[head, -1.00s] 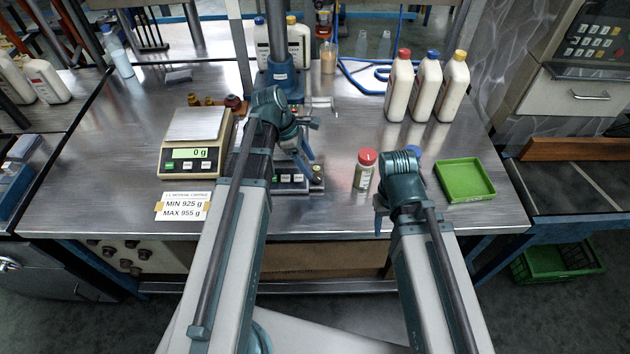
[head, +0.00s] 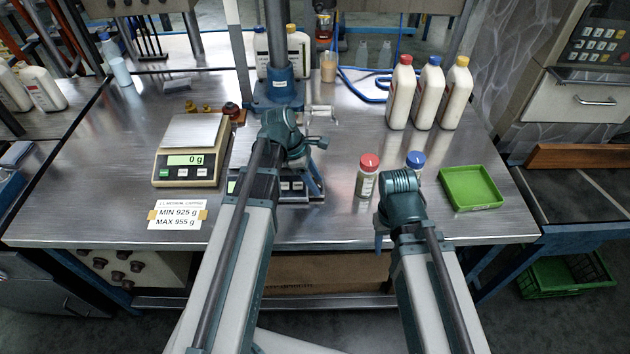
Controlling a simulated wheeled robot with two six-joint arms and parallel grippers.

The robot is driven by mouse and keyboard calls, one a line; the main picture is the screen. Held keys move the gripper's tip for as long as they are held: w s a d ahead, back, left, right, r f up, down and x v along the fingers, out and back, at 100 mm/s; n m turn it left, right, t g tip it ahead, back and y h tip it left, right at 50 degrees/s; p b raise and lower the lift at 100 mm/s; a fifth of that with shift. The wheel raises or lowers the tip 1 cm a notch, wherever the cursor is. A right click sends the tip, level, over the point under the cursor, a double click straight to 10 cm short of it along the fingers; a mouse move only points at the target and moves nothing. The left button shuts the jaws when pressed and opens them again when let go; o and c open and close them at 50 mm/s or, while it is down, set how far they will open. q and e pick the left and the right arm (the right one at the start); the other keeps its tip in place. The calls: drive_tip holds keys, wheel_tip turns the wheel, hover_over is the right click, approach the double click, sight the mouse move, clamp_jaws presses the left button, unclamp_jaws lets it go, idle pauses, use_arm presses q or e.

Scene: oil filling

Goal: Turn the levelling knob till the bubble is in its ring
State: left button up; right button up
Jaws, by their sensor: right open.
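My right gripper (head: 379,238) points down at the table's front, right of the unit and near the red-capped jar (head: 368,177). It is open, with nothing seen in it.
A scale (head: 188,169) reading 0 g and a MIN/MAX card (head: 178,214) are at left. A blue-capped jar (head: 415,162) and green tray (head: 470,187) are at right. Three bottles (head: 428,93) stand behind them. The middle right of the table (head: 345,135) is clear.

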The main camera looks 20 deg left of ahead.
use_arm(q)
clamp_jaws()
drive_tip(key=shift+w+m, duration=0.1)
drive_tip(key=shift+m, duration=0.3)
drive_tip(key=m+g, duration=0.1)
drive_tip(key=m, duration=0.1)
drive_tip(key=shift+w+m, duration=0.1)
drive_tip(key=shift+m, duration=0.3)
drive_tip(key=shift+m+g+y, duration=0.3)
drive_tip(key=shift+m+g, duration=0.6)
drive_tip(key=shift+m, duration=0.9)
drive_tip(key=shift+o, duration=1.9)
unclamp_jaws()
